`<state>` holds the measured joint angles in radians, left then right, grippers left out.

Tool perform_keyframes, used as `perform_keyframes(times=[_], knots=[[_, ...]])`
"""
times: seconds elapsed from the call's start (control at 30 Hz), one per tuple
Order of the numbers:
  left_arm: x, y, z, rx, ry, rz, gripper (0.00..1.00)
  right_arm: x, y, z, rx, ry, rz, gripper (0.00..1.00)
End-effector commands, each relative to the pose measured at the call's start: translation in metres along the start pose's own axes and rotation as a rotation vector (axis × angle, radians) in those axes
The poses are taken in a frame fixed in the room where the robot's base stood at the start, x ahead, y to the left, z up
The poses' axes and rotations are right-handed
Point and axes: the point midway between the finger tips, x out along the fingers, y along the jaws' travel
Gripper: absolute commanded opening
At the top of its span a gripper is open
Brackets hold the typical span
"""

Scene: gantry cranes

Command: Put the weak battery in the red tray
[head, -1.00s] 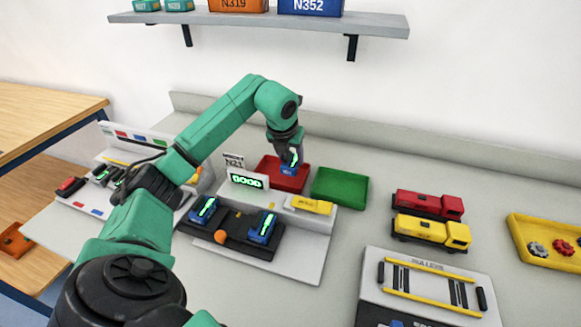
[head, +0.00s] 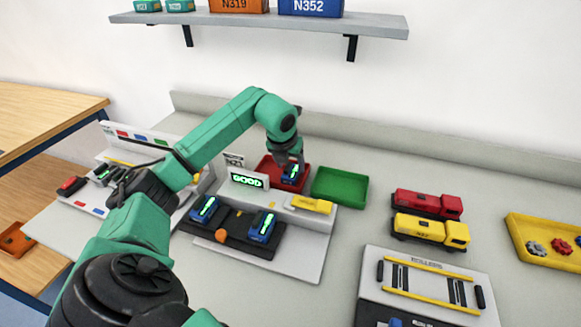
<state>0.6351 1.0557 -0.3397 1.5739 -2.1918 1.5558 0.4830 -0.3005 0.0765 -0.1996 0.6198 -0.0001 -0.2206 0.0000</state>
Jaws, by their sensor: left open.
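The red tray (head: 264,170) sits at the back of the bench, left of the green tray. A blue battery (head: 291,174) with a green mark is in the red tray. My left gripper (head: 290,163) is open right above this battery, its fingers close around its top; whether they touch it I cannot tell. Two more blue batteries, a left one (head: 204,209) and a right one (head: 262,227), sit in the dark tester base (head: 228,236). The tester display (head: 248,180) reads GOOD. My right gripper is not in view.
A green tray (head: 340,188) stands right of the red one. Red (head: 427,203) and yellow (head: 430,230) trucks, a rollers stand (head: 430,285) and a yellow tray (head: 545,241) are to the right. A shelf (head: 260,22) hangs above.

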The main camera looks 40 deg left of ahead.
Motion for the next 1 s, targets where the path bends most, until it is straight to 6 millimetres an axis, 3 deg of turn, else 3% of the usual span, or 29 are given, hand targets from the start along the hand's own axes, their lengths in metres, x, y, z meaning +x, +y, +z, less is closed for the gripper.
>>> perform_keyframes(times=[0.2,0.4,1.0], knots=[[-0.058,0.0,0.001,0.001,-0.007,0.0,0.67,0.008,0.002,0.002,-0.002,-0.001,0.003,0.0],[-0.099,0.0,0.0,0.0,-0.003,0.0,0.67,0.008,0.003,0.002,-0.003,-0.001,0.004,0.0],[-0.105,0.0,0.0,0.001,0.0,0.0,0.67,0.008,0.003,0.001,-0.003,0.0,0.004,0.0]])
